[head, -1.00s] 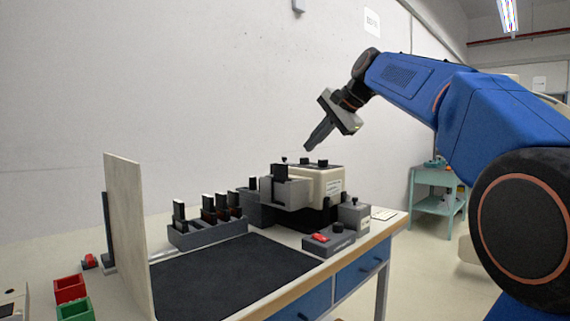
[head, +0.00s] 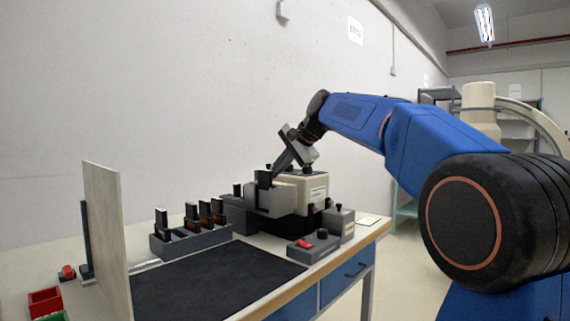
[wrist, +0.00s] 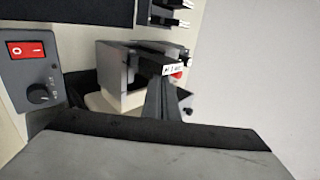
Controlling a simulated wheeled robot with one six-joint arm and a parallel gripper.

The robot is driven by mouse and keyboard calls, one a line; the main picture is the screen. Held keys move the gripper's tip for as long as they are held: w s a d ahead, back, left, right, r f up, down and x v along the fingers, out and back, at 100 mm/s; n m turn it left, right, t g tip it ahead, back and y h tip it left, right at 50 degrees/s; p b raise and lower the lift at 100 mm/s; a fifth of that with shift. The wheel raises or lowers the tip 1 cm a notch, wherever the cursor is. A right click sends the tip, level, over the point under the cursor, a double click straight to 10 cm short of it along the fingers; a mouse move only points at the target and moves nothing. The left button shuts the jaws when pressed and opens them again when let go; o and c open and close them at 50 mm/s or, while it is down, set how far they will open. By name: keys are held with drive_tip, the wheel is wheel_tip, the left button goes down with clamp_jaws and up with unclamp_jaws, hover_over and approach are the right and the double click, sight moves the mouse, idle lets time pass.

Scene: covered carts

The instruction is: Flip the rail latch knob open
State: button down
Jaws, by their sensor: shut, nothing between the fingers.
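My gripper (head: 278,168) is shut and empty, angled down over the grey and cream machine (head: 312,190). In the wrist view its fingers (wrist: 164,88) lie together, in front of or near a black upright piece with a white label (wrist: 173,69). That black piece (head: 264,178) stands on the grey block (head: 278,196) in the head view. A small black knob (wrist: 187,111) shows right of the fingers, and a bit of red (wrist: 177,75) shows beside the label. I cannot tell which of these is the rail latch knob, or whether the fingers touch anything.
A control box with a red switch (head: 305,244) and a dial (head: 323,234) stands in front. A grey rack (head: 190,242) with several dark slides is to the left. A black mat (head: 215,282) lies clear. An upright board (head: 103,240) stands at the left.

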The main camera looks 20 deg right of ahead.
drive_tip(key=shift+w+a, duration=0.4)
drive_tip(key=shift+w, duration=0.3)
drive_tip(key=shift+w+a, duration=0.4)
drive_tip(key=shift+w, duration=0.3)
drive_tip(key=shift+w, duration=0.1)
